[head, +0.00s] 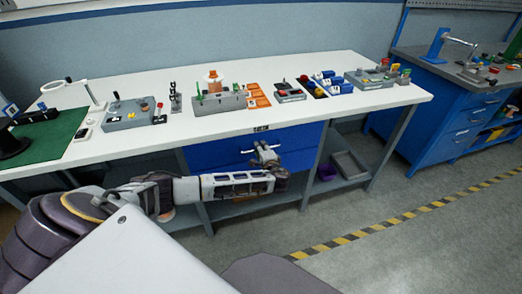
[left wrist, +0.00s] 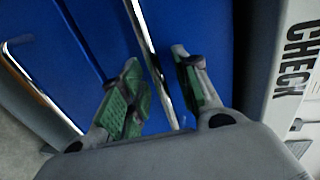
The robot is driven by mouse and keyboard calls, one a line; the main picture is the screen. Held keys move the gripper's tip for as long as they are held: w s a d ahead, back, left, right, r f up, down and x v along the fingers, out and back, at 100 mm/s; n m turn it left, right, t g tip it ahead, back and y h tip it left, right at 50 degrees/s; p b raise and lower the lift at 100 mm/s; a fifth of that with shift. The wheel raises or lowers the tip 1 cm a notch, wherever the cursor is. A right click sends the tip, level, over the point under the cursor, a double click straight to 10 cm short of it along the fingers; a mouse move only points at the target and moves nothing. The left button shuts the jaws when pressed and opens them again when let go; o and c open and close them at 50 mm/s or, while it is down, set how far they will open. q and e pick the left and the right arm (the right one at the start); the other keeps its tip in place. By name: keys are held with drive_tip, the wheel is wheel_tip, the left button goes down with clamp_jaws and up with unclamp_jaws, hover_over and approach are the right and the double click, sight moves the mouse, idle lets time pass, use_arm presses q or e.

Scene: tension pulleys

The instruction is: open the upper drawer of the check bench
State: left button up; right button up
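The check bench (head: 120,75) has a white top and a blue drawer unit under it. The upper drawer (head: 215,152) looks closed. Its silver handle (left wrist: 150,50) shows in the left wrist view as a long bar. My left gripper (head: 266,150) is in front of the drawers. In the left wrist view its green-padded fingers (left wrist: 160,95) are apart, one on each side of that bar, with gaps visible. A second handle (left wrist: 38,85), of the lower drawer, lies to the left there. My arm hides part of the drawer fronts in the head view. My right gripper is not in view.
Fixtures, orange cards (head: 257,96) and blue parts stand on the benchtop. A CHECK label (left wrist: 296,60) is on the bench edge. A grey tray (head: 350,164) and a purple bin (head: 327,171) are on the lower shelf. Another blue bench (head: 440,110) stands right; the floor in front is clear.

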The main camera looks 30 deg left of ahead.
use_arm(q)
drive_tip(key=shift+c, duration=0.9)
clamp_jaws()
